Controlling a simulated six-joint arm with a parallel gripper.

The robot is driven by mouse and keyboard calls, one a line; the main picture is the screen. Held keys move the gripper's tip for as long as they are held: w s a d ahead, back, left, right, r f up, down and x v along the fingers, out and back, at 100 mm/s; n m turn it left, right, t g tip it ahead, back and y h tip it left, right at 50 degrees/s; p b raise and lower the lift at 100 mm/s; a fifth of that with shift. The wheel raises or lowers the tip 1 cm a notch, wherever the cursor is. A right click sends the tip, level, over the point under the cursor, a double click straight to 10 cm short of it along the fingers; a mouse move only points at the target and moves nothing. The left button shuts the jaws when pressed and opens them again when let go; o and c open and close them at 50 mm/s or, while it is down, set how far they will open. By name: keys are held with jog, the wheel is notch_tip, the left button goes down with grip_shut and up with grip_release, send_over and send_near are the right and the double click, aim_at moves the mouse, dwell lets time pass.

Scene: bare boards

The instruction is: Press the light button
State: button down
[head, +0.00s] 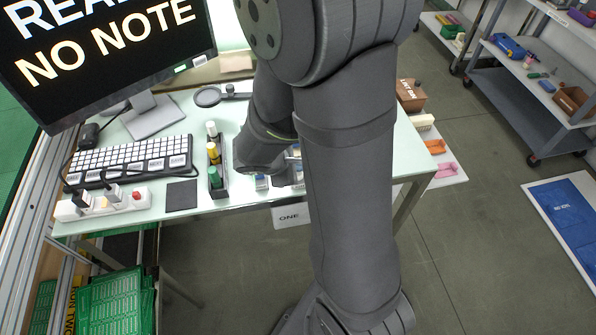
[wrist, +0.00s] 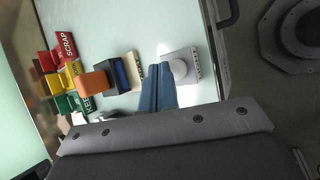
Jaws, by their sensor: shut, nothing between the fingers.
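In the wrist view, a round white button (wrist: 179,69) sits on a pale square base (wrist: 182,54) with small print along its right side. It looks like the light button. My gripper (wrist: 157,68) has blue fingers, shut together and empty. Their tips appear just left of the button, overlapping the base's left edge in the picture; I cannot tell whether they touch it. In the head view, my arm hides the gripper's fingers and the button.
Left of the fingers in the wrist view are an orange block (wrist: 92,84) and coloured blocks, one marked SCRAP (wrist: 66,47). In the head view, a keyboard (head: 130,160), a white power strip (head: 102,205) and a bottle rack (head: 217,190) stand on the table (head: 240,202).

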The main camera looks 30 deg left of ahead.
jog(key=shift+f, duration=0.45)
jog(key=shift+r, duration=0.2)
dwell(0.4)
jog(key=shift+r, duration=0.75)
jog(key=shift+r, duration=2.55)
jog(key=shift+r, duration=1.85)
jog(key=shift+f, duration=0.1)
